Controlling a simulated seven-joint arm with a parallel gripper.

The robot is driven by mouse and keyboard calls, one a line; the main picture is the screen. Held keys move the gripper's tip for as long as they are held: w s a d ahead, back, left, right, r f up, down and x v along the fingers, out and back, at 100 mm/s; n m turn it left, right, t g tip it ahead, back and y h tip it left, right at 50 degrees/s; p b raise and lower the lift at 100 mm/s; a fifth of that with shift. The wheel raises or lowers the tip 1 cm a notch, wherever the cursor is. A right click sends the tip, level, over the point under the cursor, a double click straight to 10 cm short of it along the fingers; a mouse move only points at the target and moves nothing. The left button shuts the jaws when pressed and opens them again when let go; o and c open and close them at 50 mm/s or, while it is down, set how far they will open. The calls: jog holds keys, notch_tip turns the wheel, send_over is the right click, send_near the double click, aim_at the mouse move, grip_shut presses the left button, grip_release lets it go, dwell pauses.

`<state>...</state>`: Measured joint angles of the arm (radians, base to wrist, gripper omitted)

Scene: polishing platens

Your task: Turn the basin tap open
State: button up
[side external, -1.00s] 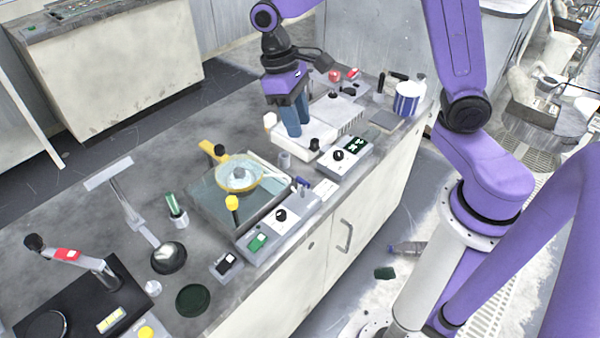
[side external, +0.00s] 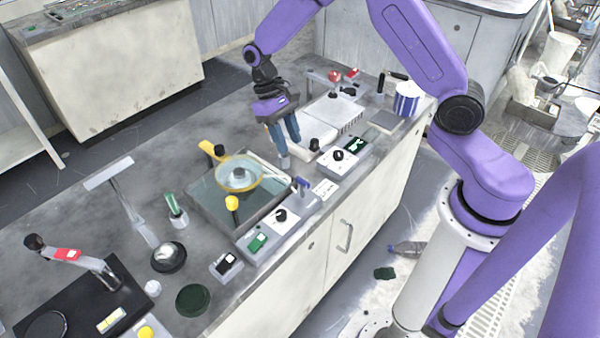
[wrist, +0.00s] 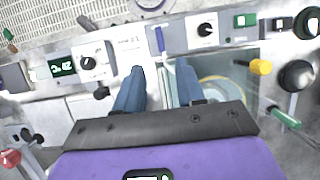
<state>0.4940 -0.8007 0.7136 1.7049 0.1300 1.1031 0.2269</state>
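A small blue upright lever (side external: 302,184), which looks like the basin tap, stands at the front right corner of the glass-topped basin (side external: 205,205). It also shows in the wrist view (wrist: 160,40), ahead of the gap between my fingers. My gripper (side external: 285,147) hangs above the bench behind the lever, with its blue fingers pointing down. In the wrist view the fingers (wrist: 161,68) are apart with nothing between them. The gripper is not touching the lever. A yellow ring (side external: 210,148) lies around the round platen in the basin.
Control boxes with a black dial (side external: 281,215) and a green display (side external: 354,145) line the front edge. A yellow knob (side external: 232,202) rises at the basin's front. A striped cup (side external: 408,98) stands at the right.

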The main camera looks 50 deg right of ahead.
aim_at(302, 180)
jog(key=x, duration=1)
jog(key=shift+f, duration=0.25)
grip_shut()
